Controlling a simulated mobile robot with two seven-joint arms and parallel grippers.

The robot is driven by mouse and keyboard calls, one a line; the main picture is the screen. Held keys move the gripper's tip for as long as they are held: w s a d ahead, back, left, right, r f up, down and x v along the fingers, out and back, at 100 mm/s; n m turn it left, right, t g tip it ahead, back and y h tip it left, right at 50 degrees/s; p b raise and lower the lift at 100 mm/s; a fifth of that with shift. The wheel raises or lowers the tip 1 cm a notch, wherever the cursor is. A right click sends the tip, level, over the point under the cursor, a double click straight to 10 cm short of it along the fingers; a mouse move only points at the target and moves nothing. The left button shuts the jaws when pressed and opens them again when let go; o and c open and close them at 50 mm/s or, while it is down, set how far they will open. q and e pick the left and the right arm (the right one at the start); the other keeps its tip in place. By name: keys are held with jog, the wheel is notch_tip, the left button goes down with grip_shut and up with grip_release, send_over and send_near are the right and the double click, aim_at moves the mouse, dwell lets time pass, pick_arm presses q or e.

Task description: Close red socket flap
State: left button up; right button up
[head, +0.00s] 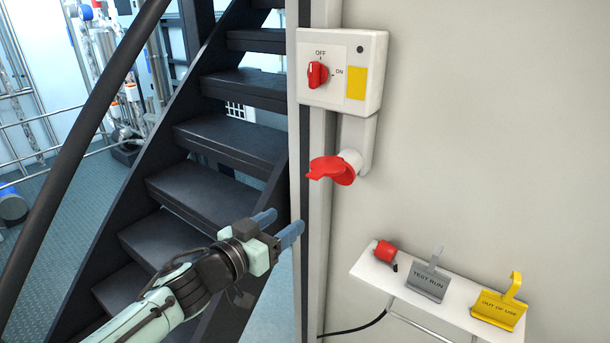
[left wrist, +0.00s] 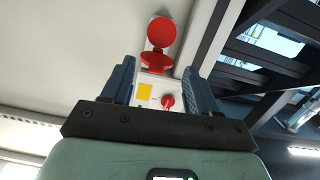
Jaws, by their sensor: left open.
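The red socket flap (head: 325,168) sticks out from the grey-white socket below the switch box on the wall. In the left wrist view the flap (left wrist: 156,62) and a round red part (left wrist: 161,32) show as two pieces at an angle, so the flap looks open. My left gripper (head: 277,225) is open and empty, below and left of the flap and apart from it. In the left wrist view the flap lies between and beyond the blue fingers (left wrist: 159,66). My right gripper is not in view.
The switch box (head: 343,70) with a red knob (head: 317,75) is above the socket. A white shelf (head: 450,315) at lower right holds a red plug (head: 385,251), a grey sign (head: 428,280) and a yellow sign (head: 498,308). Dark stairs (head: 215,145) rise on the left.

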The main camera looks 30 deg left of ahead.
aim_at(311, 177)
pick_arm(q)
notch_tip(311, 177, up, 5)
jog(key=s+t, duration=0.1)
jog(key=s, duration=0.1)
jog(key=shift+y, duration=0.3)
jog(key=w+b, duration=0.1)
jog(key=w, duration=0.5)
jog(key=w+b, duration=0.1)
jog(key=w, duration=0.5)
jog(key=shift+w+d, duration=0.2)
jog(key=shift+w, duration=0.2)
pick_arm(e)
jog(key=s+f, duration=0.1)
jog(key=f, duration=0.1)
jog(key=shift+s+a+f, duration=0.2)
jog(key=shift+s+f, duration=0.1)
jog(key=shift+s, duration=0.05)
pick_arm(q)
grip_shut()
